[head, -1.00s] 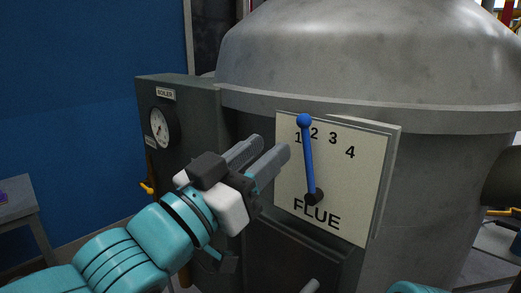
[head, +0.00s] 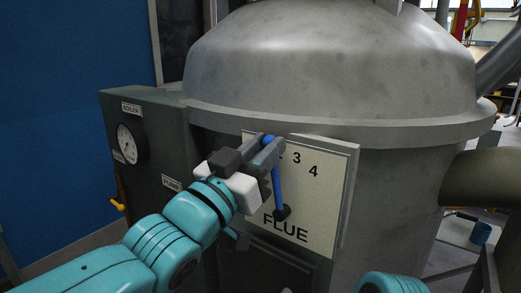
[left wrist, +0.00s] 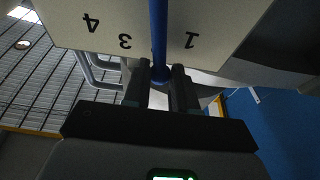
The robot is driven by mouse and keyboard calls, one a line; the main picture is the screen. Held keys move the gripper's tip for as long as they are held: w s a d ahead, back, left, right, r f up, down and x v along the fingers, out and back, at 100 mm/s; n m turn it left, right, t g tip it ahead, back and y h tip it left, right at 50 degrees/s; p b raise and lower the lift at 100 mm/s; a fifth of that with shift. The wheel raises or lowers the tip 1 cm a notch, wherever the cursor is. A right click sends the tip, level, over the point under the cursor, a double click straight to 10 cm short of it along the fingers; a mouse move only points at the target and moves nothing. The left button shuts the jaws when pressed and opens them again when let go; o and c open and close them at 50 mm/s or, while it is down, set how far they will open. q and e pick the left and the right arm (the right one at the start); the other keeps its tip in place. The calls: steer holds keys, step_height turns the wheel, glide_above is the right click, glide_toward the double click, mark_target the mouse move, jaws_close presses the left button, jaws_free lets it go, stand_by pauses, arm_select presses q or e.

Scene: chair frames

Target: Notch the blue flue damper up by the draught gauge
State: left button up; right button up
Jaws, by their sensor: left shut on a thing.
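The blue flue damper lever (head: 277,187) rises from a dark pivot on the pale FLUE plate (head: 318,213), leaning slightly left. My left gripper (head: 268,145) is shut on its knob at the top. In the left wrist view the knob (left wrist: 160,74) sits between the two fingers, and the lever (left wrist: 158,30) passes between the inverted 1 and 3, covering the 2's place. In the head view 3 and 4 are clear and my gripper hides the 1. A round gauge (head: 129,143) under a BOILER label has a white dial; its reading is too small to tell. My right gripper is out of view.
The big grey boiler vessel (head: 320,70) stands behind the plate, with a thick pipe (head: 485,178) at right. A dark cabinet (head: 160,125) carries the gauge and a yellow-handled valve (head: 118,204). A blue wall (head: 70,100) is at left.

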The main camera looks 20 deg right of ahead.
arm_select(q)
steer(key=s+d+b, duration=0.2)
steer(key=s, duration=0.1)
steer(key=shift+r+b, duration=0.1)
steer(key=shift+b, duration=0.2)
stand_by(0.3)
